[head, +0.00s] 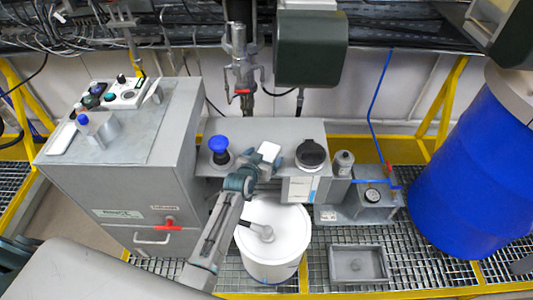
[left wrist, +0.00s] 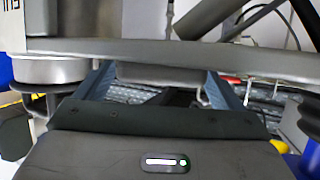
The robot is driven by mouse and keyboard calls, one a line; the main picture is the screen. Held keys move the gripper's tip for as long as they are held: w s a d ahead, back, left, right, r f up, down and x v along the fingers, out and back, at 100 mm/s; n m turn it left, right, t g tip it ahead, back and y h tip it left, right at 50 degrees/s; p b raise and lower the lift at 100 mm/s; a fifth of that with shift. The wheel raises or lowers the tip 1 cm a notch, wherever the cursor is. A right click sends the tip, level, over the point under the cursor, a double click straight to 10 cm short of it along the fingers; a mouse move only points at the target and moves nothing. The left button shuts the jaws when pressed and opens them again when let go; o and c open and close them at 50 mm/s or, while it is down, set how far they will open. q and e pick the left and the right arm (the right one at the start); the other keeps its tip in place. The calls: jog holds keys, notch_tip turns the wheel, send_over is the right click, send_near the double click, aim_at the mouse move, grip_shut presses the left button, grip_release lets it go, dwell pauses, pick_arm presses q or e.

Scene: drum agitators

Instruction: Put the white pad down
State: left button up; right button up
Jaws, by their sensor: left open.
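A small white square pad (head: 268,152) shows at the tip of my left gripper (head: 262,165), over the grey bench top (head: 285,130). The gripper's dark fingers are apart; whether the pad touches them or the bench I cannot tell. In the left wrist view my left gripper (left wrist: 165,90) has its two fingers spread wide, with a grey edge crossing in front of them. The pad cannot be made out there. Another flat white piece (head: 62,138) lies on the cabinet top at the left. My right gripper is not in view.
A blue knob (head: 219,146) and a black-capped jar (head: 311,155) stand on the bench on either side of the gripper. A white drum (head: 285,240) stands below my left arm. A grey tray (head: 358,264) lies on the grating. A large blue drum (head: 460,175) is at right.

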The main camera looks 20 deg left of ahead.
pick_arm(q)
jog(key=shift+c, duration=0.2)
jog(key=c, duration=1.1)
jog(key=shift+r, duration=0.15)
